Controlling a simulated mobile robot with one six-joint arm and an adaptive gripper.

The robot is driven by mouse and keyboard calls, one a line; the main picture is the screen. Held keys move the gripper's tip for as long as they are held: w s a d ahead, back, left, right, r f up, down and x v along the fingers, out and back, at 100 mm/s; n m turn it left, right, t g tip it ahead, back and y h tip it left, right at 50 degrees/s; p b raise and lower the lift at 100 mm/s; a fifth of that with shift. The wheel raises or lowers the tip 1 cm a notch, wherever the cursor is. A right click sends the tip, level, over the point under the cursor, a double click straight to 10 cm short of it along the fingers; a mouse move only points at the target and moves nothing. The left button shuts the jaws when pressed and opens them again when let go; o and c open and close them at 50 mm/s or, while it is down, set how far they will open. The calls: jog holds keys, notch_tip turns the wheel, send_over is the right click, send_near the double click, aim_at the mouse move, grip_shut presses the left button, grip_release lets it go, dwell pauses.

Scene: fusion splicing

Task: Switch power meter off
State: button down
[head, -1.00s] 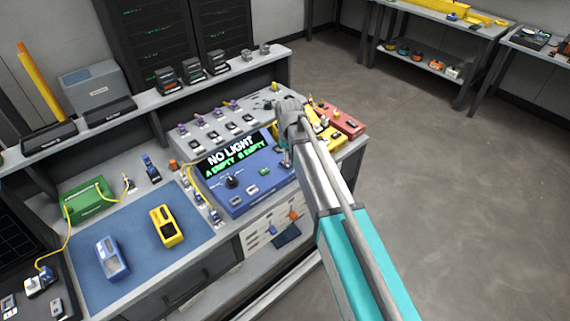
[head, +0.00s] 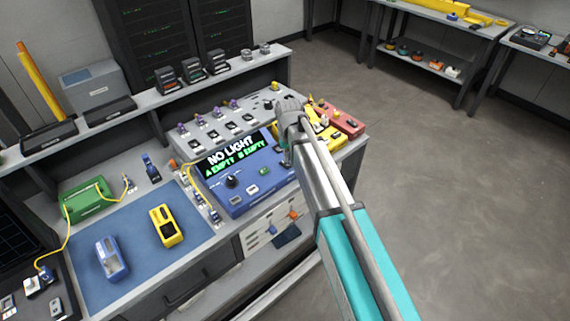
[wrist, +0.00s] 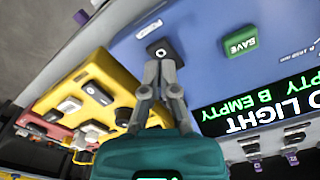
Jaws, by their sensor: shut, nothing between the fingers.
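The power meter (head: 246,187) is a blue box on the bench; its lit display (head: 231,157) reads "NO LIGHT", "A EMPTY", "B EMPTY". The blue panel (wrist: 207,27) fills the upper right of the wrist view, upside down. On it are a green SAVE button (wrist: 238,40) and a black button with a white ring mark (wrist: 161,48). My gripper (wrist: 161,66) is shut and empty, its tips right at the black button's edge; I cannot tell whether they touch it. In the head view my gripper (head: 286,158) is over the meter's right end, and my wrist hides that corner.
Yellow (head: 327,130) and red (head: 345,121) boxes stand close to the meter's right. A blue mat (head: 138,236) with a yellow device (head: 166,226) and a blue device (head: 112,259) lies to the left. A row of small connectors (head: 215,124) is behind the meter.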

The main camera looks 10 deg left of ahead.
aim_at(289, 165)
jog(key=shift+f+b, duration=1.3)
dwell(1.1)
jog(key=shift+r, duration=0.1)
jog(key=shift+r+p, duration=3.45)
jog(key=shift+p, duration=0.1)
jog(key=s+d+m, duration=0.1)
jog(key=s+d, duration=0.4)
jog(key=d, duration=0.5)
jog(key=s+d+m, duration=0.2)
jog(key=s+d, duration=0.4)
jog(key=d, duration=0.4)
jog(key=s+d+m, duration=0.1)
jog(key=s+d, duration=0.4)
jog(key=d, duration=0.5)
jog(key=shift+s+d, duration=0.2)
jog(key=shift+d, duration=0.2)
jog(key=shift+s, duration=0.1)
